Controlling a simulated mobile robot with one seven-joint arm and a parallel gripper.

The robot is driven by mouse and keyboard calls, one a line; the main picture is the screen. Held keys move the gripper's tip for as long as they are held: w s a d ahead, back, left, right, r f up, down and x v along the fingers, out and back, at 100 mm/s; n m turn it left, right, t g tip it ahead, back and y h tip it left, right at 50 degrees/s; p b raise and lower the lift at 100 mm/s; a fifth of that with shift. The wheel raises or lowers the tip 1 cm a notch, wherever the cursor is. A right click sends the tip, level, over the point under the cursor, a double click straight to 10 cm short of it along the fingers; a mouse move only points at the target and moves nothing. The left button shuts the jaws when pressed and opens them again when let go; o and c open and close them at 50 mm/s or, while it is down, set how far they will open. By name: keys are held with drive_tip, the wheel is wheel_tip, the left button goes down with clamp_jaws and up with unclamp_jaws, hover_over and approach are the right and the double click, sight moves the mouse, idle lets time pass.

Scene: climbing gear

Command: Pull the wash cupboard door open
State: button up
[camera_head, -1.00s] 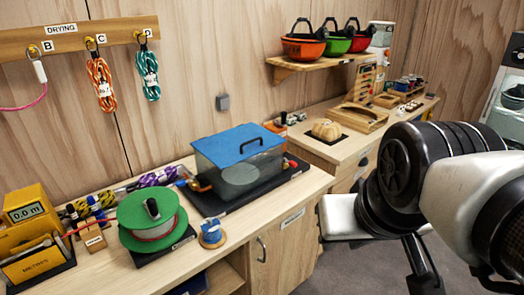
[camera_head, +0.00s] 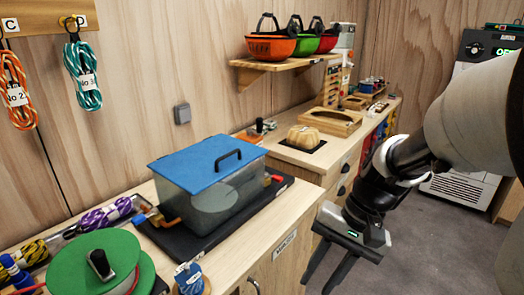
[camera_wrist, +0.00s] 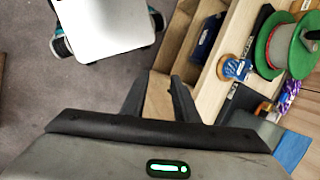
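The wash cupboard door (camera_head: 286,270) is a pale wood front under the counter, below the clear tub with the blue lid. A small label (camera_head: 284,245) sits above it, too small to read surely. Its metal handle (camera_head: 254,287) shows only partly at the bottom edge of the head view. The door looks shut. My gripper (camera_head: 325,284) points down in front of the cupboard, to the right of the handle, and holds nothing. In the wrist view my gripper (camera_wrist: 158,88) has its two fingers apart, with pale wood beyond them. The handle cannot be made out there.
The blue-lidded tub (camera_head: 212,180) stands on a black mat on the counter (camera_head: 255,232). A green reel (camera_head: 75,268) stands nearer. An open shelf space (camera_wrist: 205,40) lies beside the cupboard. Grey floor (camera_head: 415,235) is free to the right.

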drive_tip(key=w+d+f+m+t+y, duration=0.1)
drive_tip(key=w+f+m+t+y, duration=0.25)
drive_tip(key=f+m, duration=0.55)
drive_tip(key=w+d+f+m+t+y, duration=0.15)
drive_tip(key=f+m+t+y, duration=0.25)
drive_tip(key=f, duration=0.9)
drive_tip(key=w+f+m+t+y, duration=0.35)
drive_tip(key=f+m, duration=0.35)
drive_tip(key=f, duration=0.4)
drive_tip(key=x, duration=0.5)
drive_tip(key=p+x, duration=0.1)
drive_tip(key=x, duration=0.5)
drive_tip(key=s+x, duration=0.1)
drive_tip(key=x, duration=0.5)
drive_tip(key=shift+w+a, duration=0.1)
drive_tip(key=shift+a, duration=0.25)
clamp_jaws()
